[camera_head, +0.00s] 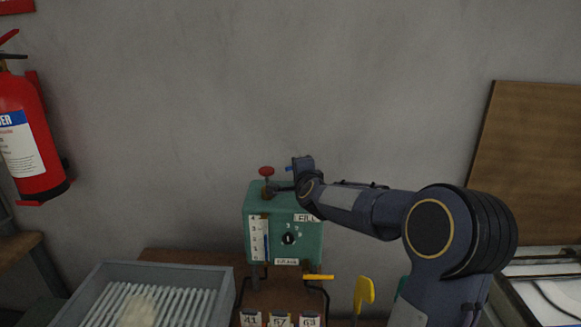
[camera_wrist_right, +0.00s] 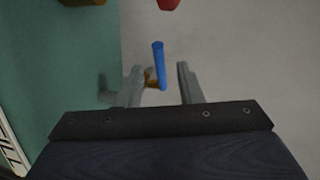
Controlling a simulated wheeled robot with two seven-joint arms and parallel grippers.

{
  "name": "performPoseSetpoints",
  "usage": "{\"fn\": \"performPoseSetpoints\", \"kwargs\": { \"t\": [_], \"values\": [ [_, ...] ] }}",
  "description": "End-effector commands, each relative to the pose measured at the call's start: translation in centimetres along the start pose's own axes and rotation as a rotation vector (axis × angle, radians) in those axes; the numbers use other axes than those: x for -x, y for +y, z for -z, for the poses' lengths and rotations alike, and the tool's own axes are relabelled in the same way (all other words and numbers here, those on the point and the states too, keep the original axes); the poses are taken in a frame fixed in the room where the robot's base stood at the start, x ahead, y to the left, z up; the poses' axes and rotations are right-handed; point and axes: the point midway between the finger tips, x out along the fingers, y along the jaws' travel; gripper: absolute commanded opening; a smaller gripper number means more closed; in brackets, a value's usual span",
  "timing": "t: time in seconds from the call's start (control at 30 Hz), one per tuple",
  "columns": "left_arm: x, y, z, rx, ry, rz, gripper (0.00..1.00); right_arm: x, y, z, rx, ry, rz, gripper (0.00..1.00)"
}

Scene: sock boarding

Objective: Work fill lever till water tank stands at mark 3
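The green water tank box (camera_head: 285,205) stands against the wall, with a "FILL" label and a dial on its front. Its white gauge (camera_head: 257,238) has numbered marks and a blue column whose top looks between 2 and 3, too small to read exactly. The blue fill lever (camera_wrist_right: 159,66) stands between the fingers of my right gripper (camera_wrist_right: 157,82), which are apart, with visible gaps on both sides. In the head view my right gripper (camera_head: 285,179) is at the box's top right, and only the lever's blue tip (camera_head: 289,168) shows. My left gripper is out of view.
A red knob (camera_head: 266,171) sits on top of the box, left of my right gripper. A yellow handle (camera_head: 319,277) and a yellow paddle (camera_head: 364,291) are below right. A grey slatted tray (camera_head: 103,272) is at lower left; numbered tags (camera_head: 281,320) line the front.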

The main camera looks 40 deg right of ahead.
Motion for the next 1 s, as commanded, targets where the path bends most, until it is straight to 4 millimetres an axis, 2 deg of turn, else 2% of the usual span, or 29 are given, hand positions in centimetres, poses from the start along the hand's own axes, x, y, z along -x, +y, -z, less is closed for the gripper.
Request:
{"fn": "performPoseSetpoints", "kwargs": {
  "t": [0.1, 0.23, 0.6, 0.87, 1.0],
  "values": [
    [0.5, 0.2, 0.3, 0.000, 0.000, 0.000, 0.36, -1.9, 0.0, 0.1, 0.000, 0.000, -0.003, 0.33],
    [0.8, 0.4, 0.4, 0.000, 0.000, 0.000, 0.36, -3.4, -0.1, 0.0, 0.002, -0.001, -0.002, 0.33],
    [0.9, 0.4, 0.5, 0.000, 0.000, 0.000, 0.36, -4.1, 0.0, 0.0, 0.002, -0.002, -0.001, 0.33],
    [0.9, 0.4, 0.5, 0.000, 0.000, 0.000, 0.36, -4.1, 0.0, 0.0, 0.002, -0.002, -0.001, 0.00],
    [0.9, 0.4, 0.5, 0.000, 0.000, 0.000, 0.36, -4.1, 0.0, 0.0, 0.002, -0.002, -0.001, 0.00]
  ]
}}
